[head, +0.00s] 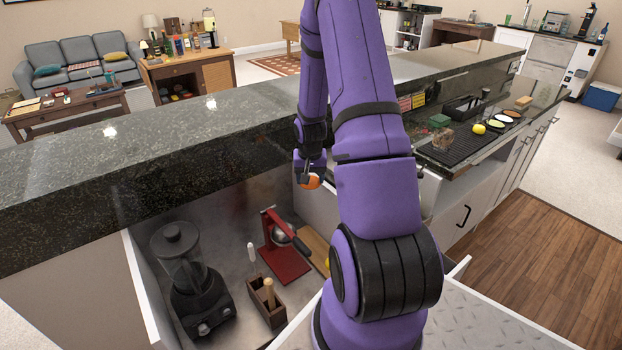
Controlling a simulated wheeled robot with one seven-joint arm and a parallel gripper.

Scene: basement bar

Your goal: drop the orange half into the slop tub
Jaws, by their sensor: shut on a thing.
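The orange half (314,182) shows as a small orange shape at the end of my arm, in the middle of the head view. My gripper (306,179) is shut on it and holds it in the air, above the lower counter with the juicer. Part of the orange half is covered by my gripper. I cannot make out the slop tub; my purple arm covers much of the middle of the view.
A red juicer (283,247), a wooden tool caddy (266,303) and a black blender (188,285) stand below left. The raised dark counter (130,172) runs behind. A black mat (460,145) with a lemon (479,129) lies right.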

